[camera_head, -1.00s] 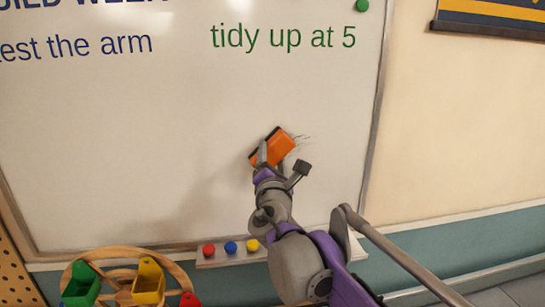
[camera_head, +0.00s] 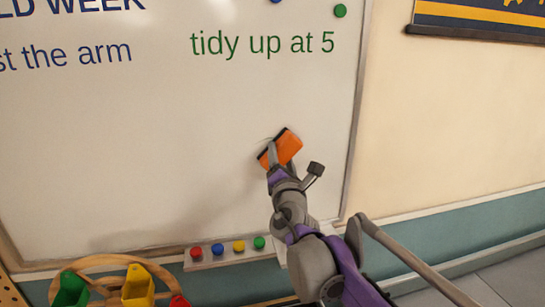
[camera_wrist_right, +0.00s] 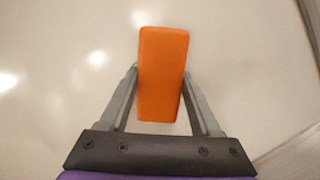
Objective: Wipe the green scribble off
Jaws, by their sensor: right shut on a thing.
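My right gripper (camera_head: 274,158) is shut on an orange eraser (camera_head: 287,147) with a dark edge. The eraser is at the lower right part of the whiteboard (camera_head: 120,150), tilted in the head view, and appears to be against the board. In the right wrist view the orange block (camera_wrist_right: 163,75) sits between both fingers. A faint thin trace (camera_head: 267,139) shows just left of the eraser's top; its colour is hard to tell. Any marks under the eraser are hidden. My left gripper is not in view.
Green writing (camera_head: 262,43) and blue writing (camera_head: 70,54) stand higher on the board. A ledge (camera_head: 215,263) below carries several coloured magnets. A wooden ring with coloured bins (camera_head: 138,287) is at lower left. A banner (camera_head: 480,18) hangs at upper right.

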